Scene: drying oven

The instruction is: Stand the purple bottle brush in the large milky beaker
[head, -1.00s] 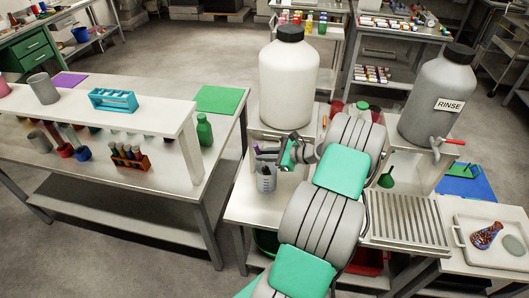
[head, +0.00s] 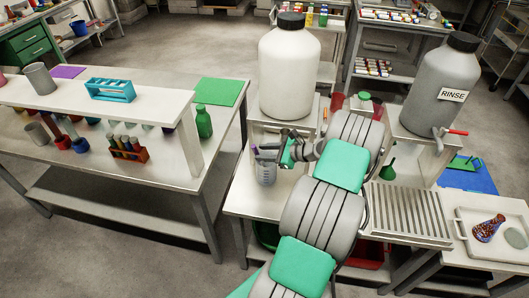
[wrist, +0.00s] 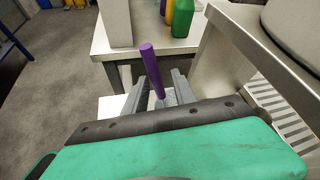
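The purple bottle brush (wrist: 152,72) shows in the wrist view as an upright, slightly tilted purple handle between the two fingers of my gripper (wrist: 160,86). The fingers stand apart with gaps beside the handle.
A grey RINSE carboy (head: 438,85) stands to the right, beyond a ridged drain rack (head: 408,213). The left table holds a green bottle (head: 204,122) and a tube rack (head: 127,149).

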